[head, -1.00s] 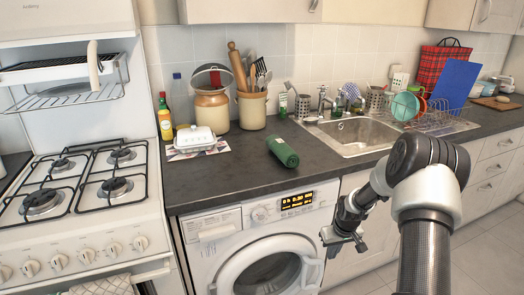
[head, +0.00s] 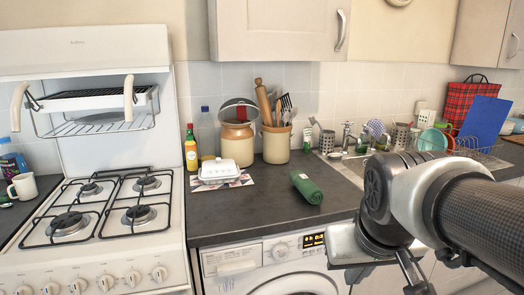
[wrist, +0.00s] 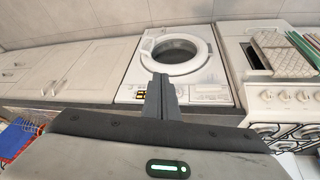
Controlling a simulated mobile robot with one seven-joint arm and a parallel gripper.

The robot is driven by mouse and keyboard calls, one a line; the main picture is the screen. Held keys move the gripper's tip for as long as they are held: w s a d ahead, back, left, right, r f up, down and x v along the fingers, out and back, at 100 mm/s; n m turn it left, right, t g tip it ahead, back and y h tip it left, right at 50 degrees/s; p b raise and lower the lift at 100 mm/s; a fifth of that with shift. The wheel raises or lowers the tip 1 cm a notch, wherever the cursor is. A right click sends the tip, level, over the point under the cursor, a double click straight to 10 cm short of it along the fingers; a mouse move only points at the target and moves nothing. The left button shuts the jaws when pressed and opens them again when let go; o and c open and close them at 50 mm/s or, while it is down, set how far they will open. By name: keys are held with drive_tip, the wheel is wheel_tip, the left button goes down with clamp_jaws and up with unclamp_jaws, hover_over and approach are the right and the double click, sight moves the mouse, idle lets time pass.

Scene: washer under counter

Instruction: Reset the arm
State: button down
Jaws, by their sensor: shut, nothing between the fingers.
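My arm (head: 405,200) reaches in from the right in the head view, bent in front of the counter and sink. In the wrist view my gripper (wrist: 160,95) is shut, its fingers together and empty. The wrist view is upside down. In it the fingers point towards the washing machine (wrist: 205,82), apart from it as far as I can tell. The washing machine (head: 234,284) also shows at the bottom of the head view, partly cut off. In the head view the fingertips are not clearly visible.
The gas cooker (head: 90,262) stands left of the washer. On the counter (head: 255,225) are a green rolled cloth (head: 306,187), a white butter dish (head: 219,170), bottles and a utensil pot (head: 276,143). My arm partly covers the sink. A wall cupboard (head: 280,30) hangs above.

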drive_tip(key=s+a, duration=0.2)
drive_tip(key=s, duration=0.4)
wheel_tip(320, 180, up, 20)
drive_tip(key=p, duration=1.9)
drive_tip(key=shift+w+f+y, duration=0.25)
drive_tip(key=shift+y, duration=0.15)
drive_tip(key=shift+d, duration=0.1)
